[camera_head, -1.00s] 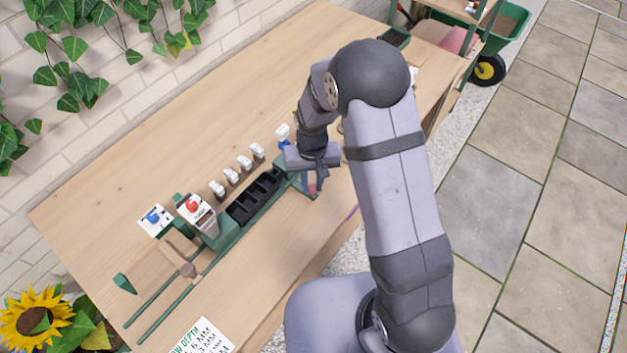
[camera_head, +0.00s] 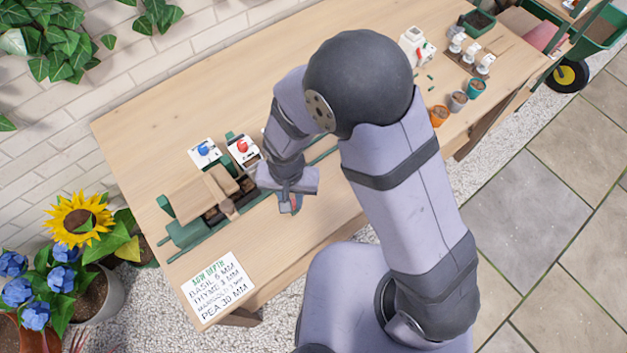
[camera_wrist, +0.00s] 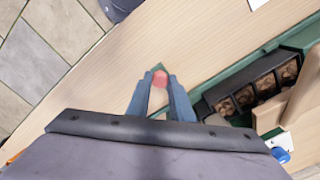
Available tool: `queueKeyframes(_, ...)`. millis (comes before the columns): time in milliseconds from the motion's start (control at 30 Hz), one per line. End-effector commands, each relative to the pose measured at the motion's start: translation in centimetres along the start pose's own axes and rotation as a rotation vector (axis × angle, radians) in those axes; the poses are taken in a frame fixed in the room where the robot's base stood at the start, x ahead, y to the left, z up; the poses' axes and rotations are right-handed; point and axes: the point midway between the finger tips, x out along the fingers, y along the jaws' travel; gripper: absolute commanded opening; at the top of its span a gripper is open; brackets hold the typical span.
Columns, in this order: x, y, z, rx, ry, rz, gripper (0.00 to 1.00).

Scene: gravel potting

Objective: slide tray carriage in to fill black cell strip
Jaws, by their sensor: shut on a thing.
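My gripper (camera_head: 291,203) is shut on a small red knob (camera_wrist: 160,79), which shows between the two blue-grey fingers in the wrist view (camera_wrist: 160,96). The knob joins a green carriage (camera_wrist: 195,92). The black cell strip (camera_wrist: 211,98) lies on the carriage, and its visible cells hold brown material. In the head view, the strip (camera_head: 247,186) is partly hidden by a tan wooden block and my gripper. The dispenser with a red dial (camera_head: 243,148) stands just behind the strip's right end.
A white box with a blue dial (camera_head: 204,152) stands behind the wooden block (camera_head: 205,192). Green rails (camera_head: 188,246) run along the table. A sow-depth card (camera_head: 217,286) lies at the front left. Small pots (camera_head: 439,115) stand far right, and the table behind the dispenser is clear.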

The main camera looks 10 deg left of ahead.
Motion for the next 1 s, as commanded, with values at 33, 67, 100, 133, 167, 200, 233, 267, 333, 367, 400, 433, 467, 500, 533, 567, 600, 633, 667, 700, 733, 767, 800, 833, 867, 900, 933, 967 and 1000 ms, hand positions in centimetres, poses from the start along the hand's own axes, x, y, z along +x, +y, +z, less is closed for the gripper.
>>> queueKeyframes(33, 0.0, -0.8, 0.8, -0.007, 0.0, 0.0, 0.0)
queueKeyframes(67, 0.0, -1.1, 1.1, -0.005, 0.0, 0.0, 0.0)
queueKeyframes(100, 0.0, -1.5, 1.5, -0.005, 0.0, 0.0, 0.0)
queueKeyframes(133, 0.0, -1.8, 1.8, -0.004, 0.0, 0.0, 0.0)
queueKeyframes(167, 0.0, -2.0, 2.0, -0.004, 0.0, 0.0, 0.0)
queueKeyframes(200, 0.0, -2.3, 2.3, -0.003, 0.0, 0.0, 0.0)
queueKeyframes(233, 0.0, -2.5, 2.5, -0.002, 0.0, 0.0, 0.0)
queueKeyframes(267, 0.0, -2.7, 2.6, -0.002, 0.0, 0.001, 0.0)
queueKeyframes(333, 0.0, -2.9, 2.9, -0.001, 0.0, 0.001, 0.0)
queueKeyframes(367, 0.0, -3.0, 3.0, 0.0, -0.001, 0.001, 0.0)
queueKeyframes(400, 0.0, -3.1, 3.1, 0.0, -0.001, 0.001, 0.0)
queueKeyframes(433, 0.0, -3.1, 3.1, 0.001, -0.001, 0.001, 0.0)
queueKeyframes(467, 0.0, -3.2, 3.2, 0.001, -0.001, 0.001, 0.0)
queueKeyframes(500, 0.0, -3.2, 3.2, 0.001, -0.001, 0.001, 0.0)
queueKeyframes(533, 0.0, -3.2, 3.2, 0.001, -0.001, 0.001, 0.0)
queueKeyframes(567, 0.0, -3.2, 3.2, 0.001, -0.001, 0.001, 0.0)
queueKeyframes(600, 0.0, -3.2, 3.2, 0.001, -0.001, 0.001, 0.0)
queueKeyframes(633, 0.0, -3.2, 3.2, 0.001, -0.001, 0.001, 0.0)
queueKeyframes(667, 0.0, -3.2, 3.2, 0.001, -0.001, 0.001, 0.0)
queueKeyframes(700, 0.0, -3.2, 3.1, 0.001, 0.0, 0.001, 0.0)
queueKeyframes(733, 0.0, -3.2, 3.1, 0.001, -0.001, 0.0, 0.0)
queueKeyframes(767, 0.0, -3.2, 3.1, 0.001, 0.0, 0.0, 0.0)
queueKeyframes(800, 0.0, -3.2, 3.1, 0.001, 0.0, 0.0, 0.25)
queueKeyframes(833, 0.0, -3.2, 3.1, 0.001, 0.0, 0.0, 0.32)
queueKeyframes(867, 0.0, -3.2, 3.1, 0.001, 0.0, 0.0, 0.39)
queueKeyframes(900, 0.0, -3.2, 3.1, 0.001, 0.0, 0.0, 0.39)
queueKeyframes(933, 0.0, -3.2, 3.1, 0.001, 0.0, 0.0, 0.39)
queueKeyframes(967, 0.0, -3.2, 3.1, 0.001, 0.0, 0.0, 0.39)
queueKeyframes(1000, 0.0, -3.2, 3.1, 0.001, 0.0, 0.0, 0.39)
